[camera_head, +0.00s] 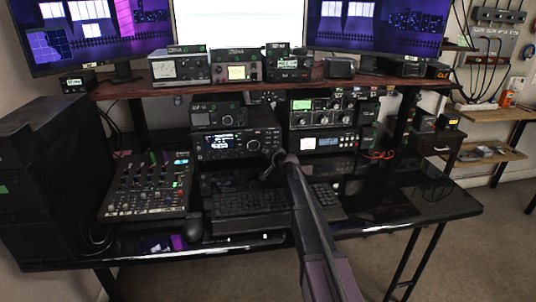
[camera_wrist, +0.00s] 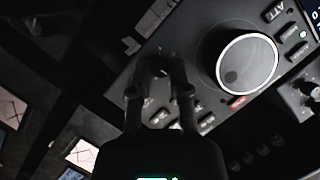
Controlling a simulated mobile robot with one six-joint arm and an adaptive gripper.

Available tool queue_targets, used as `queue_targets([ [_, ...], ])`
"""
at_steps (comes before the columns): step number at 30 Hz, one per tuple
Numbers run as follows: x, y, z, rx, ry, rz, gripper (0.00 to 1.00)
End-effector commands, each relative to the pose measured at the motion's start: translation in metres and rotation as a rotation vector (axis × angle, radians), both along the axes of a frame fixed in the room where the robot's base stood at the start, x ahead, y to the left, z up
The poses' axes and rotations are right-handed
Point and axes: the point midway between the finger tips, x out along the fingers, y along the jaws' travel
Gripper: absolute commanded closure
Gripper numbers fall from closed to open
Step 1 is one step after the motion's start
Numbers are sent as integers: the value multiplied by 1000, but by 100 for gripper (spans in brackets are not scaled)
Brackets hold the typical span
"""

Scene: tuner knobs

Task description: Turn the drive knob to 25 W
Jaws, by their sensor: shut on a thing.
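The black radio (camera_head: 200,152) with a lit blue display (camera_head: 220,143) stands on the desk under the shelf. My gripper (camera_head: 270,160) is at the right part of its front. In the wrist view, my gripper (camera_wrist: 160,72) has its fingers close together against the dark panel, shut on a small knob that they mostly hide. I cannot read a label by this knob, nor its setting. A large silver-rimmed dial (camera_wrist: 247,60) sits to the right of the fingers, apart from them. The power reading is too small to read.
Small buttons (camera_wrist: 290,38) lie beyond the large dial, one marked ATT. A keyboard (camera_head: 250,202) lies below my arm, and a mixer (camera_head: 150,188) stands at the left. More radio units (camera_head: 325,142) stand to the right. The shelf (camera_head: 230,86) runs above.

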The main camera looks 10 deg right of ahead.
Motion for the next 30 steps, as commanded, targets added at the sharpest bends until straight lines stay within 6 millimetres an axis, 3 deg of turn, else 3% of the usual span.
queue_targets([
  [2, 1, 0, 0, 1, 0, 0, 100],
  [3, 1, 0, 0, 1, 0, 0, 67],
  [6, 1, 0, 0, 1, 0, 0, 42],
  [20, 0, 0, 0, 9, 0, 0, 42],
  [30, 0, -2, -2, 107, 0, -1, 42],
])
